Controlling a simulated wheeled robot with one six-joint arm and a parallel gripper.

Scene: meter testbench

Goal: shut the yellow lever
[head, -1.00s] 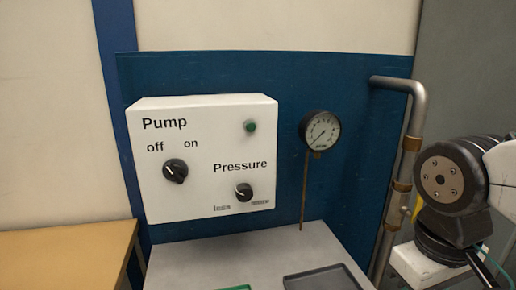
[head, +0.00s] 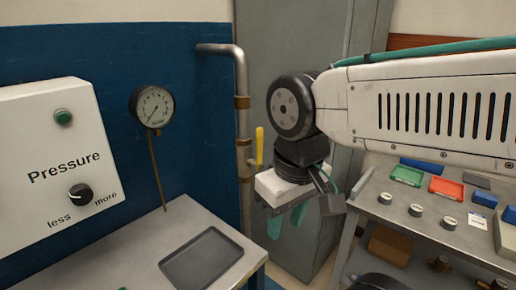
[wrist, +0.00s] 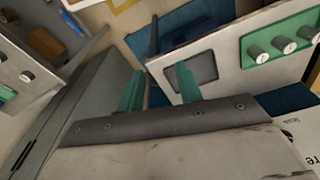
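The yellow lever (head: 259,147) stands upright beside the grey vertical pipe (head: 243,120) in the head view, just left of my arm's wrist. My gripper (head: 287,222) hangs lower and to the right of the lever, with its green fingers pointing down, apart from it. In the wrist view, the two green fingers (wrist: 160,85) are spread with nothing between them. The lever does not show in the wrist view.
A white pressure box (head: 55,165) and a gauge (head: 152,105) are at left. A bench with a dark tray (head: 201,258) stands below. A grey cabinet (head: 290,45) is behind my arm. A shelf (head: 385,209) with meters and coloured trays is at right.

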